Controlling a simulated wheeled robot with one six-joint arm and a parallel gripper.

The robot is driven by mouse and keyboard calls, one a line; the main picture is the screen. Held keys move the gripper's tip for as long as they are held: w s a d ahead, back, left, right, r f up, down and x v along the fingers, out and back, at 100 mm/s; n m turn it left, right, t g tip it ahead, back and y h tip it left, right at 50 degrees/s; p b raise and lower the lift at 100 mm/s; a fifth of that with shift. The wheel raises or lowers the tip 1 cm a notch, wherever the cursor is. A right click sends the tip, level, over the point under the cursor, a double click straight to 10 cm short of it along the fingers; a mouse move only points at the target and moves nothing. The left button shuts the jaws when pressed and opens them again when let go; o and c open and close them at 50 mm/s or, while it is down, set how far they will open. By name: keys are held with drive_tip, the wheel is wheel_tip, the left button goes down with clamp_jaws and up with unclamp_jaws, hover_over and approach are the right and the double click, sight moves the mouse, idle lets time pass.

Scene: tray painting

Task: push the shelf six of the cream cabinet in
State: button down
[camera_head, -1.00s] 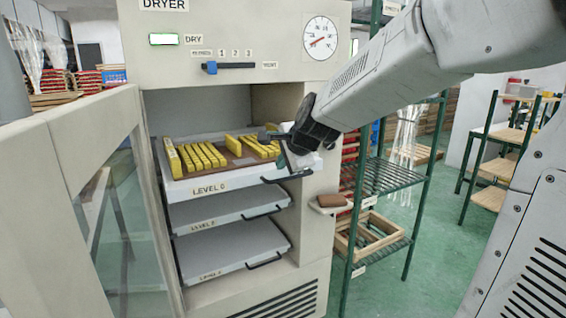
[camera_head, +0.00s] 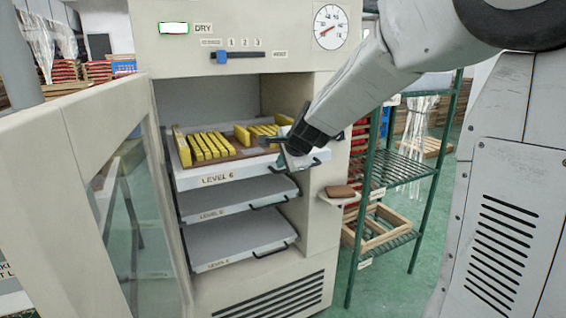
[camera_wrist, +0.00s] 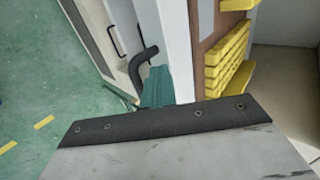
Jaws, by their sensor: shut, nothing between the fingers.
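The cream cabinet (camera_head: 343,120) stands with its door open at left. Its top visible shelf, labelled Level 6 (camera_head: 240,175), sticks out of the opening and carries a brown board with several yellow bars (camera_head: 208,146). My gripper (camera_head: 284,150) is shut and empty at the right part of this shelf's front, by its dark handle. In the wrist view the green fingertips (camera_wrist: 157,87) are beside the shelf's pale front wall (camera_wrist: 175,45) and close to the black handle (camera_wrist: 142,65). Whether they touch is unclear.
Two lower shelves (camera_head: 240,243) sit below, also with black handles. The open cabinet door (camera_head: 95,130) stands at left. A green wire rack (camera_head: 400,172) with wooden frames is at right. A small ledge with a brown block (camera_head: 340,191) juts from the cabinet's right side.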

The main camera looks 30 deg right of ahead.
sight(255, 140)
drive_tip(key=w, duration=1.9)
drive_tip(key=shift+w, duration=0.5)
drive_tip(key=shift+w+r, duration=0.15)
drive_tip(key=shift+w, duration=0.05)
drive_tip(key=shift+r, duration=0.1)
